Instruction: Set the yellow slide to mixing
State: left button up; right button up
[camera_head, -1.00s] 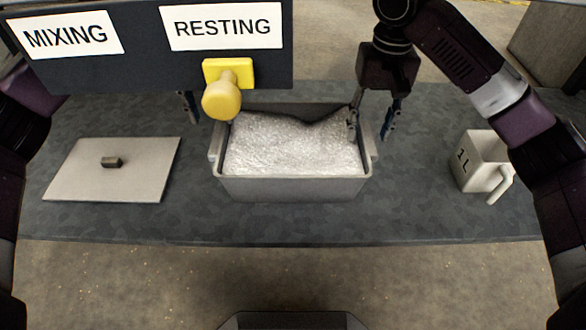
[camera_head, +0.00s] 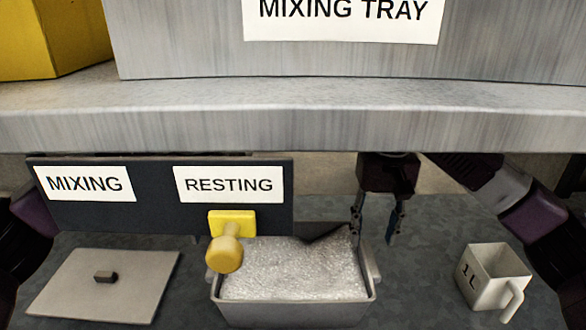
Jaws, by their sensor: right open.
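The yellow slide (camera_head: 226,240) has a square plate and a round knob. It sits at the lower edge of the dark board (camera_head: 150,215), under the RESTING label (camera_head: 229,185). The MIXING label (camera_head: 85,184) is at the board's left end. My right gripper (camera_head: 374,230) hangs right of the board, with its fingers apart and empty, at the tray's right back corner. It is well right of the slide and not touching it. My left arm goes behind the board's left side. My left gripper is almost wholly hidden there.
A metal tray (camera_head: 295,311) of pale grain stands below the slide. A flat lid (camera_head: 70,285) with a small handle lies left, and a 1L jug (camera_head: 490,278) stands right. A grey shelf (camera_head: 300,128) with a MIXING TRAY box (camera_head: 200,45) and yellow box (camera_head: 50,35) crosses above.

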aim_at(225, 254)
jog(key=k+j, duration=0.3)
jog(key=k, duration=0.15)
jog(key=k+j, duration=0.3)
jog(key=k, duration=0.15)
jog(key=k+j, duration=0.25)
jog(key=k, duration=0.25)
